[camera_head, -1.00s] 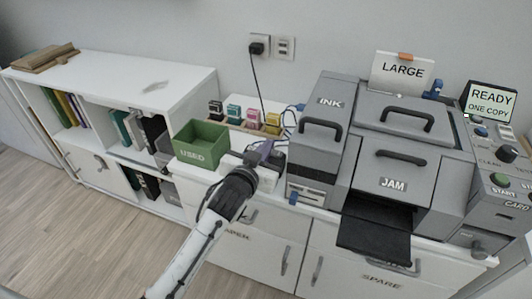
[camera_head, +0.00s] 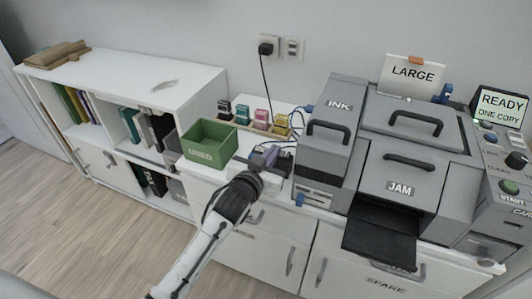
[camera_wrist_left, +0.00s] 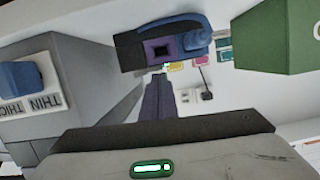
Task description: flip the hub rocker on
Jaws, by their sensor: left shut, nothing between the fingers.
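My left gripper (camera_head: 271,154) reaches over the white desk beside the green box. Its slim purple-grey fingers (camera_wrist_left: 158,100) are shut with nothing between them. A dark block with a purple square face and a blue part on it (camera_wrist_left: 160,50) lies just beyond the fingertips in the left wrist view. It looks like the hub, but I read no label on it. Whether the fingers touch it I cannot tell. The rocker's position cannot be made out; the gripper partly covers that spot in the head view. My right gripper is not in view.
The green USED box (camera_head: 209,146) stands left of the gripper. Several coloured cartridges (camera_head: 261,118) and cables lie behind it. The grey printer (camera_head: 400,170) is close on the right, with a blue THICK/THIN lever (camera_wrist_left: 22,76). A wall socket (camera_head: 267,46) holds a plug.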

